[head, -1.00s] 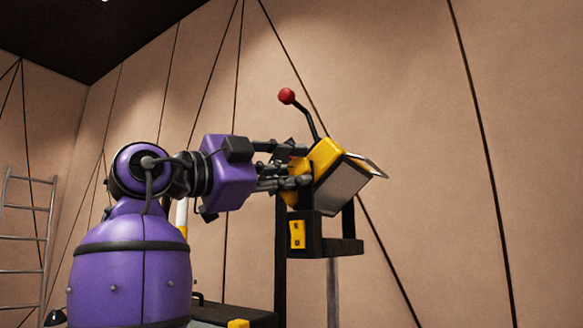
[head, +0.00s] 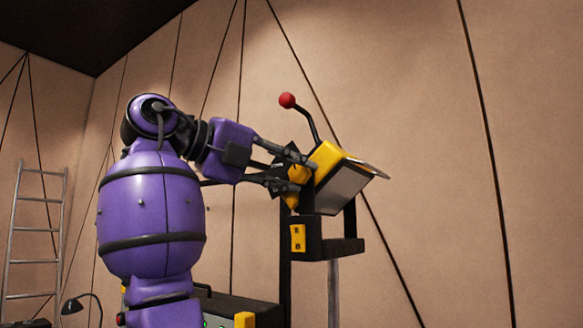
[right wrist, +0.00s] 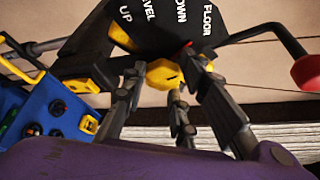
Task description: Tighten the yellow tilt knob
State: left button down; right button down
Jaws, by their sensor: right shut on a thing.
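The yellow tilt knob (head: 298,174) is on the left side of a yellow and black tilted unit (head: 325,155) on a black bracket. My right gripper (head: 303,173) comes in from the left with its fingers sloping down to the right, shut on the knob. In the right wrist view the knob (right wrist: 164,73) shows as a faceted yellow piece between the dark fingers (right wrist: 165,84). The fingers hide part of the knob. Beside it, a black plate (right wrist: 190,50) carries the words UP, LEVEL, DOWN and FLOOR. My left gripper is not in view.
A lever with a red ball (head: 287,100) rises above the unit. A blue panel (right wrist: 45,110) with dials is at the left in the wrist view. A ladder (head: 36,235) leans far left.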

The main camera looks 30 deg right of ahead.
jog(key=shift+m+y, duration=0.3)
jog(key=shift+m, duration=0.3)
jog(key=shift+m+t+y+p, duration=0.4)
jog(key=shift+m+t, duration=0.1)
jog(key=shift+m, duration=0.4)
jog(key=c, duration=1.6)
grip_release()
jog(key=shift+c, duration=0.2)
jog(key=shift+o, duration=0.6)
jog(key=shift+w+r, duration=0.1)
jog(key=shift+w, duration=0.05)
